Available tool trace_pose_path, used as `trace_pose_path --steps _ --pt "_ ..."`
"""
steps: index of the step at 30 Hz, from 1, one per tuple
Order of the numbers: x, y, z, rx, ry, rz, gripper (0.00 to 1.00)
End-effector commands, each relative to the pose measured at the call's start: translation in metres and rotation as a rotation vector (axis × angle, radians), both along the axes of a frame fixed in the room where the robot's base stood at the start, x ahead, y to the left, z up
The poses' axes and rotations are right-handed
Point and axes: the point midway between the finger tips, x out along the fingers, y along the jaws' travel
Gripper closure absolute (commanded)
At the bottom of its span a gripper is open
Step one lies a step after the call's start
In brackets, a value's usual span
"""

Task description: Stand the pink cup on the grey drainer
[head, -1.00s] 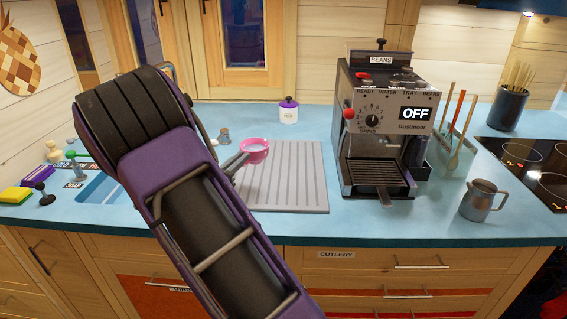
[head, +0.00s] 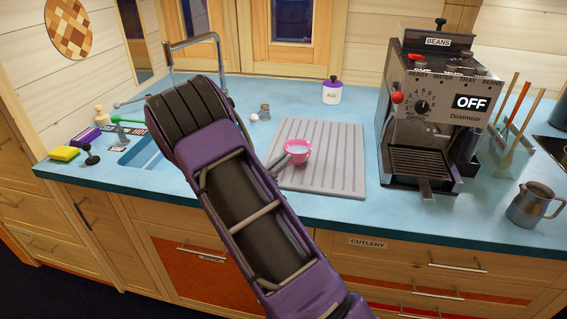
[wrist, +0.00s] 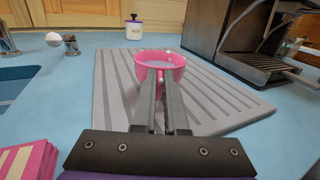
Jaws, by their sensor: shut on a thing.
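The pink cup (head: 297,153) is upright over the left part of the grey ribbed drainer (head: 345,175) in the head view. In the wrist view, the pink cup (wrist: 158,66) is at the fingertips, with the grey drainer (wrist: 225,105) around and behind it. My gripper (wrist: 160,80) is shut on the near side of the cup. In the head view my gripper (head: 282,163) shows only partly beside my arm. I cannot tell whether the cup's base touches the drainer; the fingers hide its lower front.
A coffee machine (head: 430,115) stands close to the drainer's right. A white jar with a purple lid (head: 328,91) is behind it. The sink (head: 140,155), with a tap (head: 195,42), lies left. A metal jug (head: 532,205) stands front right. Much of the drainer is bare.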

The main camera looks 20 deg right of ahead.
Motion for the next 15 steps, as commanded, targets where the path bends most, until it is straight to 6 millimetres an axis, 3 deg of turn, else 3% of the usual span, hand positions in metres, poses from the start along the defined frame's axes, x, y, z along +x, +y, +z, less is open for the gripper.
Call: trace_pose_path --steps 12,13,15 --pt "0.0003 -0.0002 -0.0115 -0.001 -0.003 0.0 1.0" --pt "0.0002 -0.0001 -0.0109 0.0 -0.002 0.0 0.86" --pt "0.0002 -0.0001 -0.0104 0.0 -0.002 0.0 0.74"
